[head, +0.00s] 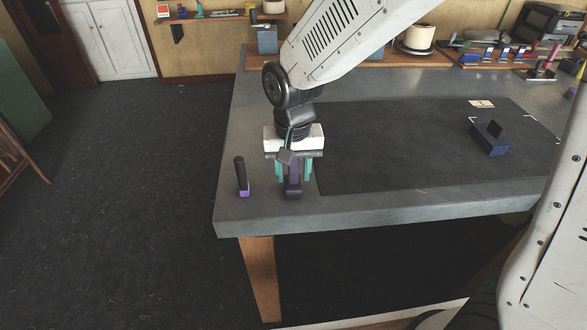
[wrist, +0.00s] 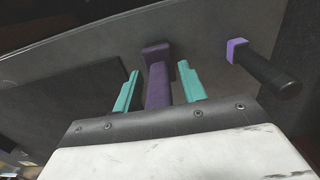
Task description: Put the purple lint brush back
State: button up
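A dark purple brush-like object (head: 293,188), which I take for the lint brush, is on the grey table near its front left edge. It has a long handle and a wider block end. It also shows in the wrist view (wrist: 157,85). My gripper (head: 294,178) points down over it, with one teal finger on each side. In the wrist view a narrow gap shows between each finger and the handle, so my gripper (wrist: 159,70) is open around it. My gripper hides part of the object in the head view.
A black-handled tool with a bright purple base (head: 242,178) stands left of my gripper, close to the table's left edge. A dark mat (head: 400,150) lies to the right, with a dark blue box (head: 490,138) on it. Shelves with small items line the back.

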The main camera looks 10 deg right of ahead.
notch_tip(320, 180, up, 12)
jog(key=shift+r, duration=0.2)
jog(key=s+d+r, duration=0.4)
jog(key=s+d, duration=0.5)
jog(key=d, duration=0.4)
jog(key=s+d+f+t, duration=0.1)
jog(key=s+d, duration=0.7)
jog(key=s, duration=0.2)
jog(key=shift+s+f, duration=0.3)
